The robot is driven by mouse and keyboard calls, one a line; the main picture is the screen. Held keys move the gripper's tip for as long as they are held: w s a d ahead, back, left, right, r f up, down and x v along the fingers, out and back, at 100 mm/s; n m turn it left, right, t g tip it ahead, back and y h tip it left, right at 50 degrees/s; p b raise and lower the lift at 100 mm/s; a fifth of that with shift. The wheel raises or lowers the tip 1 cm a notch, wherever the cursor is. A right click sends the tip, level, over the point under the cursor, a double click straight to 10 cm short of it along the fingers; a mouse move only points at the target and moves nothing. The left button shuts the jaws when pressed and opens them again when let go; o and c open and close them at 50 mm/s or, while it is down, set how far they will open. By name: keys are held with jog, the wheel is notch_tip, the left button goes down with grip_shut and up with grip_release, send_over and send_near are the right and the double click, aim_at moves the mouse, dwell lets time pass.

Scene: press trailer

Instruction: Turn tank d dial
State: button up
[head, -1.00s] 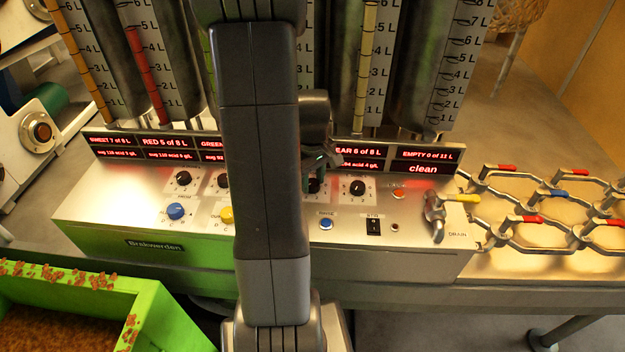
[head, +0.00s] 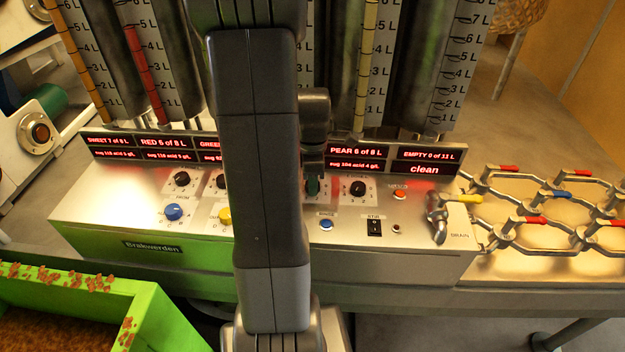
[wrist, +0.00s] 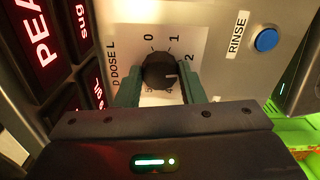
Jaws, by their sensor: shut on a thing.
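The tank D dial (wrist: 157,72) is a round black knob on a white scale plate marked "D DOSE L" in the wrist view. Its white pointer points right, below the 2 mark; the mark there is hidden behind a finger. My gripper (wrist: 160,88) is shut on the dial, with one green finger on each side of it. In the head view my gripper (head: 314,186) is down at the panel and hides this dial.
Another black dial (head: 357,188) sits close to the right. Displays and tall tanks stand behind the panel.

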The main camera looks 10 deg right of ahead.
jog(key=shift+n, duration=1.6)
jog(key=o, duration=1)
notch_tip(320, 180, up, 14)
